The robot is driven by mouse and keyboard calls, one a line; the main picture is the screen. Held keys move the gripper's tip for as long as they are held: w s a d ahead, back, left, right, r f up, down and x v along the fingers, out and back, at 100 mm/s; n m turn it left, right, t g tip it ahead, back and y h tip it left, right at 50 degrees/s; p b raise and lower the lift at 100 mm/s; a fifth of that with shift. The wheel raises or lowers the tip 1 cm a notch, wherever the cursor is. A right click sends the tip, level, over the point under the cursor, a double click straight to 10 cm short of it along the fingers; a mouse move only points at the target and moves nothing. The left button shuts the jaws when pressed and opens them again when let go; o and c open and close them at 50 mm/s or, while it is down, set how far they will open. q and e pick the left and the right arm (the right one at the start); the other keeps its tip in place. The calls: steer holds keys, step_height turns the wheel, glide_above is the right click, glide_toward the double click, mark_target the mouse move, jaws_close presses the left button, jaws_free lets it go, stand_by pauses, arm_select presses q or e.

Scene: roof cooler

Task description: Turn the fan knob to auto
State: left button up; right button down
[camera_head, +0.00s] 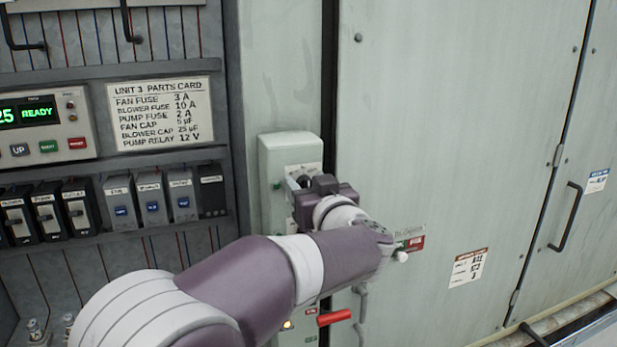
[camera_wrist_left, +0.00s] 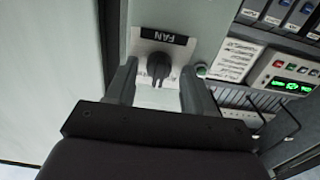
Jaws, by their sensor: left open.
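The fan knob (camera_wrist_left: 159,66) is a dark round knob with a grip bar, on a white plate under a black "FAN" label (camera_wrist_left: 164,37) in the left wrist view. My left gripper (camera_wrist_left: 158,82) is open, with one finger on each side of the knob's plate, and the knob shows between them. Whether the fingers touch the knob I cannot tell. In the head view my left gripper (camera_head: 306,183) is in front of the pale green control box (camera_head: 290,146) and hides most of the knob. The plate's position marks are not readable.
A red lever (camera_head: 334,317) sticks out low on the box, below my arm. The parts card (camera_head: 158,113), a row of fuse blocks (camera_head: 151,198) and a display panel (camera_head: 45,125) lie to the left. A wide cabinet door (camera_head: 450,130) fills the right.

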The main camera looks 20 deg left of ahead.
arm_select(q)
steer(key=shift+a, duration=0.2)
steer(key=shift+d, duration=0.25)
steer(key=shift+c, duration=0.3)
steer(key=shift+d, duration=0.2)
steer(key=c, duration=0.5)
jaws_close()
steer(key=shift+a, duration=0.1)
